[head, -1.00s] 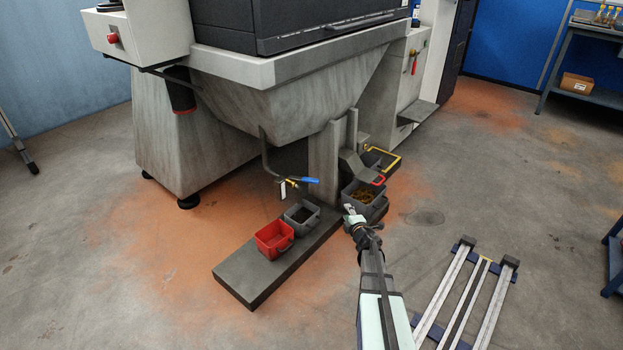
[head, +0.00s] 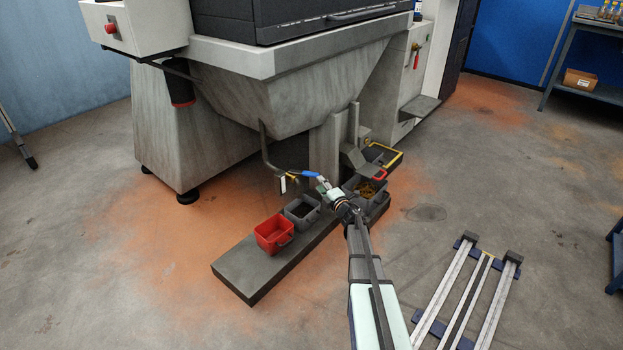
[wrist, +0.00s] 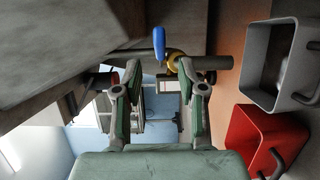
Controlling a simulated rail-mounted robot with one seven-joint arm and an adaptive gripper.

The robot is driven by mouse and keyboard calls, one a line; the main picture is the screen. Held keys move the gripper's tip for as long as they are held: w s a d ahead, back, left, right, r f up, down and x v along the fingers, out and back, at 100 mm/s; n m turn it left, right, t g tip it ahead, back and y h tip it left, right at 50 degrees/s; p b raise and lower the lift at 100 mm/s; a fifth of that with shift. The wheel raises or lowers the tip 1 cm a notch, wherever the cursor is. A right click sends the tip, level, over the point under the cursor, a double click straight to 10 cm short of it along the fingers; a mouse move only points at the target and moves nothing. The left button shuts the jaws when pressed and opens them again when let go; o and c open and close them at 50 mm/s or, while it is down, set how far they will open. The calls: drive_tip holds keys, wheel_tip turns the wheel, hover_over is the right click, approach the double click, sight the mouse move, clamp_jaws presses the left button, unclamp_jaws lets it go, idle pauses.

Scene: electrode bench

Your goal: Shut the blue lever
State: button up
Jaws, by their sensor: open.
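The blue lever (head: 309,174) is on the pipe valve under the machine's hopper. In the head view it points right, away from the valve. In the wrist view the lever (wrist: 159,41) stands upright in the picture, just beyond and between my fingertips. My gripper (head: 323,185) is beside the lever's free end in the head view. In the wrist view my gripper (wrist: 159,70) is open, with nothing between the fingers. Whether a finger touches the lever I cannot tell.
A red bin (head: 272,248) and a grey bin (head: 301,223) stand on the low dark plinth (head: 238,276) below the valve. Another grey bin (head: 372,205) with brown contents is right of my gripper. The hopper (head: 265,95) hangs above.

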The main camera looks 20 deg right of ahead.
sight(314, 177)
drive_tip(key=w, duration=0.2)
drive_tip(key=w+b, duration=0.1)
drive_tip(key=w, duration=0.2)
drive_tip(key=w+b, duration=0.1)
drive_tip(key=w, duration=0.2)
drive_tip(key=shift+a, duration=0.35)
clamp_jaws()
